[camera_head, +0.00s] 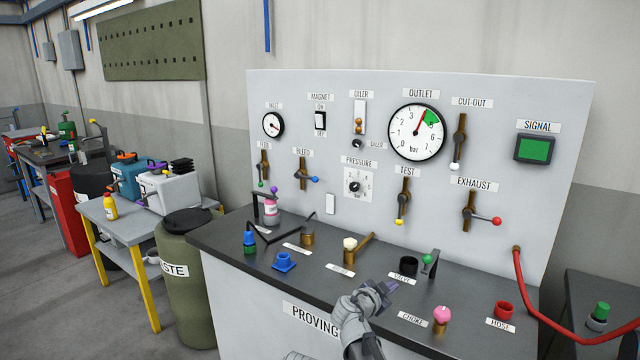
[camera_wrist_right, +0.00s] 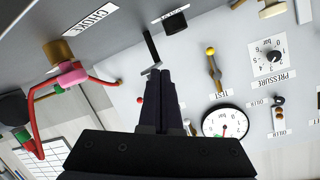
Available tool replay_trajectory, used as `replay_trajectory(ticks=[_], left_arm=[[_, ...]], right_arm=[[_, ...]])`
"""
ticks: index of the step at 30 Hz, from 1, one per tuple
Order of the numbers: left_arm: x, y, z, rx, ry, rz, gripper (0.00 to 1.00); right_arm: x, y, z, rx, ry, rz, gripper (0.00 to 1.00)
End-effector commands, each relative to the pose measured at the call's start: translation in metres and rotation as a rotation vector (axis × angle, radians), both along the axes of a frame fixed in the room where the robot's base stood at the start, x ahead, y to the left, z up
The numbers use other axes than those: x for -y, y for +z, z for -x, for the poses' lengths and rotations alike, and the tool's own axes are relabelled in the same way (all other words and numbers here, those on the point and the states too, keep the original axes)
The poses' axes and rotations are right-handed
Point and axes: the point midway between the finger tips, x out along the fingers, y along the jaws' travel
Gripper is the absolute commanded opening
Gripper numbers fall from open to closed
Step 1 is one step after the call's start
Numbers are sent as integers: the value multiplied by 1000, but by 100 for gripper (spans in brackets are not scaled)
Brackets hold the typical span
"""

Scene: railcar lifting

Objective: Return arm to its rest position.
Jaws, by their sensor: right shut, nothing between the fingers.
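My right arm (camera_head: 362,325) reaches up from the bottom of the head view to the front edge of the dark bench top (camera_head: 310,275). Its gripper (camera_head: 386,287) is shut and empty, in front of the black cup by the VALVE label. In the right wrist view the two dark fingers (camera_wrist_right: 161,75) are together with nothing between them. The upright panel (camera_head: 330,90) with its gauges and levers stands behind the gripper, apart from it. A small grey piece shows at the bottom edge of the head view; my left gripper cannot be seen.
A pink-topped brass fitting (camera_head: 441,316) and a red ring (camera_head: 503,310) sit right of the gripper. A brass piece with a lever (camera_head: 355,248) and a blue fitting (camera_head: 285,261) are left. A red hose (camera_head: 530,300) hangs at the right. A green waste barrel (camera_head: 187,270) stands left.

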Motion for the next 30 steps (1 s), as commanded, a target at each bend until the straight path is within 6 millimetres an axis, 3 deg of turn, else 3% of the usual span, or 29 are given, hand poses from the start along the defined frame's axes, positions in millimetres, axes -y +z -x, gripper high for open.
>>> replay_trajectory(ticks=[5, 10, 15, 21, 25, 30], left_arm=[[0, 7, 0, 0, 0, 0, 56], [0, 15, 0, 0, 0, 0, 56], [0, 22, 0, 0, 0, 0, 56], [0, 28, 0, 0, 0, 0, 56], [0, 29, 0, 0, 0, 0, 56], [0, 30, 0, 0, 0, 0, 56]], right_arm=[[-8, -31, 51, -286, 30, 42, 0], [-31, -75, 123, -706, 190, 84, 0], [-69, -109, 202, -1099, 503, 111, 0], [-110, -125, 278, -1384, 923, 134, 0], [-126, -127, 306, -1460, 1112, 145, 0], [-133, -127, 319, -1490, 1208, 152, 0]])
